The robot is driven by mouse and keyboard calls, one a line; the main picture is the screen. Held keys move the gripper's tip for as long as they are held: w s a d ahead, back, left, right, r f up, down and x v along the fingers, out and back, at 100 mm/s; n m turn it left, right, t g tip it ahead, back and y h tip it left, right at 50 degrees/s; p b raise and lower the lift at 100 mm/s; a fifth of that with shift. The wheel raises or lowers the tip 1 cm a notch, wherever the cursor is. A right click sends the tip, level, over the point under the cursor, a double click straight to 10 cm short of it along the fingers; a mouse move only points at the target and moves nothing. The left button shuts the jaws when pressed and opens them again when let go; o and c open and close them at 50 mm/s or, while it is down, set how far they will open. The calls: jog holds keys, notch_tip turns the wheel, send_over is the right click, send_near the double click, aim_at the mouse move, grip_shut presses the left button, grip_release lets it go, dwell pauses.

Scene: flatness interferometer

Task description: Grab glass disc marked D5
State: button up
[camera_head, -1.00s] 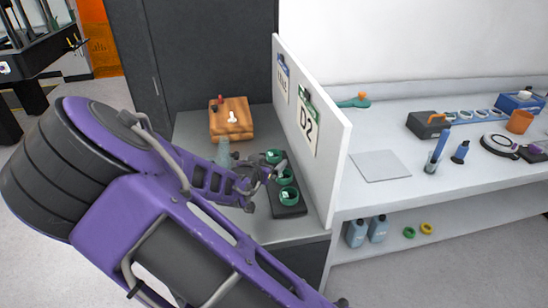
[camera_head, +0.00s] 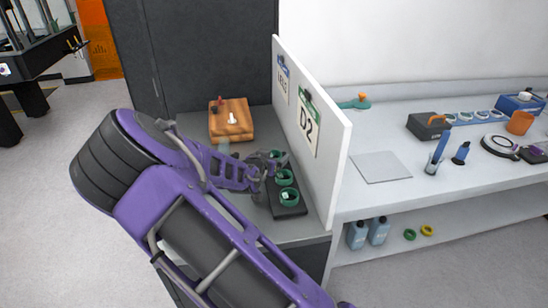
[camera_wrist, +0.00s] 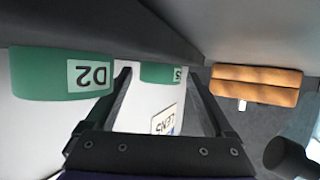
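A dark rack (camera_head: 291,211) on the side bench holds green-rimmed discs. The near disc (camera_head: 289,196) and middle disc (camera_head: 284,177) show clearly; my gripper (camera_head: 277,158) partly covers the far end. In the wrist view, my gripper (camera_wrist: 160,76) is open, its two dark fingers apart. A green-rimmed piece (camera_wrist: 152,76) shows between them, its label partly hidden; one character, like a 5 or S, is readable. I cannot tell whether the fingers touch it. A green-rimmed disc marked D2 (camera_wrist: 60,75) lies outside the left finger.
A white upright panel (camera_head: 327,150) with a D2 sign (camera_head: 307,133) stands close right of the rack. A wooden block (camera_head: 231,121) stands behind; it also shows in the wrist view (camera_wrist: 256,85). A pale bottle (camera_head: 224,150) is left of the gripper. The long bench (camera_head: 400,195) is beyond the panel.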

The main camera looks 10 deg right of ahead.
jog(key=c, duration=1.2)
jog(key=shift+r, duration=0.1)
jog(key=shift+c, duration=0.2)
